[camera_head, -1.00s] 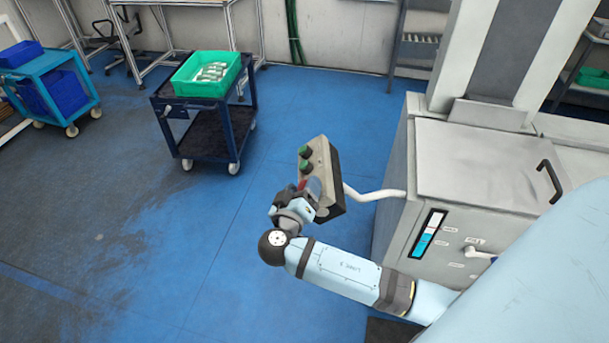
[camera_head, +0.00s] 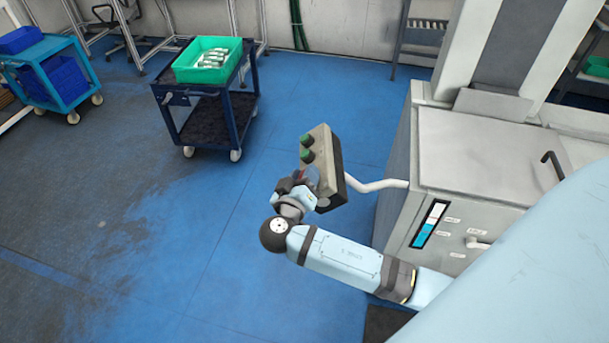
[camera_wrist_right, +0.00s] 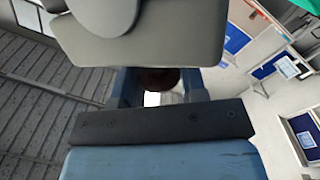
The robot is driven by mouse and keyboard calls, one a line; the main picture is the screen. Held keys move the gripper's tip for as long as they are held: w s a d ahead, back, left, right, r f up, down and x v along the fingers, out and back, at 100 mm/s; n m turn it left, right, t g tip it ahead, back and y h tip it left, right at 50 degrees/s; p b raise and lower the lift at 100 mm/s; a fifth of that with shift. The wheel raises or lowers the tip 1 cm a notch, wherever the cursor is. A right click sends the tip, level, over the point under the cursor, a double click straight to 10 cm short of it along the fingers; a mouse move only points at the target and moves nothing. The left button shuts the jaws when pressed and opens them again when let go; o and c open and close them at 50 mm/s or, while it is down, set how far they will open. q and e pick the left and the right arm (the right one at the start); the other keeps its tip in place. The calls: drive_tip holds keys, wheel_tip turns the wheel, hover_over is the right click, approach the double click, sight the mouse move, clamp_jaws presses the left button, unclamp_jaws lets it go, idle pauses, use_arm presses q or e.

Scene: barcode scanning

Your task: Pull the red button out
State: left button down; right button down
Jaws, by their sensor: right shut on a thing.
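The button box (camera_head: 325,150) is a beige and black control box on a white curved arm, with two green buttons (camera_head: 306,147) on its face. My right gripper (camera_head: 302,182) is at the lower part of that face. In the right wrist view it is shut on a dark reddish round thing, the red button (camera_wrist_right: 158,80), between its two fingers. In the head view the gripper mostly hides the red button, so I cannot tell whether it is pushed in or out. My left gripper is not in view.
A grey machine cabinet (camera_head: 475,165) stands right of the box, joined to it by the white arm (camera_head: 375,186). A dark blue cart (camera_head: 205,110) with a green crate (camera_head: 185,74) stands farther back. The blue floor left of my arm is clear.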

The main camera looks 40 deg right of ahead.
drive_tip(key=shift+w+a+r, duration=0.15)
drive_tip(key=shift+r, duration=0.05)
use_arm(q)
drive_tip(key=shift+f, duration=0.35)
use_arm(e)
drive_tip(key=shift+w+r, duration=0.1)
drive_tip(key=shift+r, duration=0.25)
drive_tip(key=c, duration=0.7)
unclamp_jaws()
drive_tip(key=shift+a, duration=0.1)
drive_tip(key=shift+o, duration=0.2)
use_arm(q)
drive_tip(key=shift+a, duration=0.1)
use_arm(e)
drive_tip(key=shift+f, duration=0.15)
